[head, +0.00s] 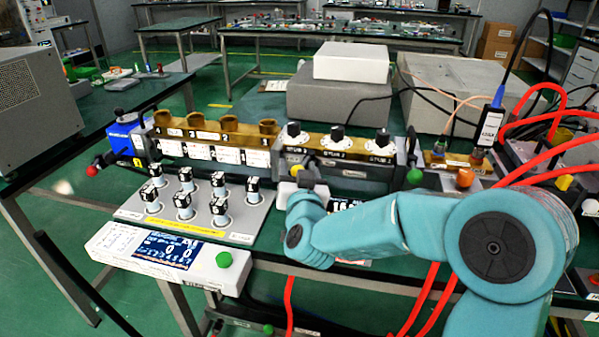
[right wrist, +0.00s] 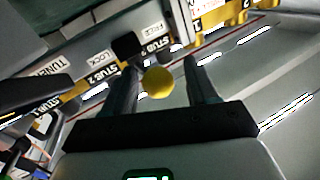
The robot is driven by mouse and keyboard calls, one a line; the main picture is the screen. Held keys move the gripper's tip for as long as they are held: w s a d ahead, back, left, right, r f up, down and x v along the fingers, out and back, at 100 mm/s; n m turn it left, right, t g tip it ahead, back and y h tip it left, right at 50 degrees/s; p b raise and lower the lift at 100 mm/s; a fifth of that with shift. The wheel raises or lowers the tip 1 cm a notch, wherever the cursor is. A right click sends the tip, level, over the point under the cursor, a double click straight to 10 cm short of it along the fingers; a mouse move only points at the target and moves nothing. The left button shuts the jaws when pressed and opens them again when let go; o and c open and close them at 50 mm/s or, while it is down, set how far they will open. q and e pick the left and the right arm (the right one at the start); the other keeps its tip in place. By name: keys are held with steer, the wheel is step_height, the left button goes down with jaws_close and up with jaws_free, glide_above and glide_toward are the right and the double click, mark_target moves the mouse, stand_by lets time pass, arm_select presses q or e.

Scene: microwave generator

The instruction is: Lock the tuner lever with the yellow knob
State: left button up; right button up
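The yellow knob (right wrist: 158,82) is round and shows in the right wrist view between the two fingers of my right gripper (right wrist: 162,66). The fingers are apart, with a visible gap on each side of the knob. A black block (right wrist: 128,46) sits just beyond the knob, near a LOCK label (right wrist: 100,56). My teal right arm hides part of the gripper there. My left gripper is not in view.
A panel of white-based black switches (head: 185,205) and a display box with a green button (head: 165,255) stand left of my right arm. A green knob (head: 414,176) and an orange knob (head: 464,177) are to the right. Red hoses (head: 545,170) run along the right side.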

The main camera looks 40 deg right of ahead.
steer(key=shift+s+d, duration=0.1)
steer(key=shift+s, duration=0.15)
steer(key=b+v, duration=0.5)
steer(key=v, duration=1.1)
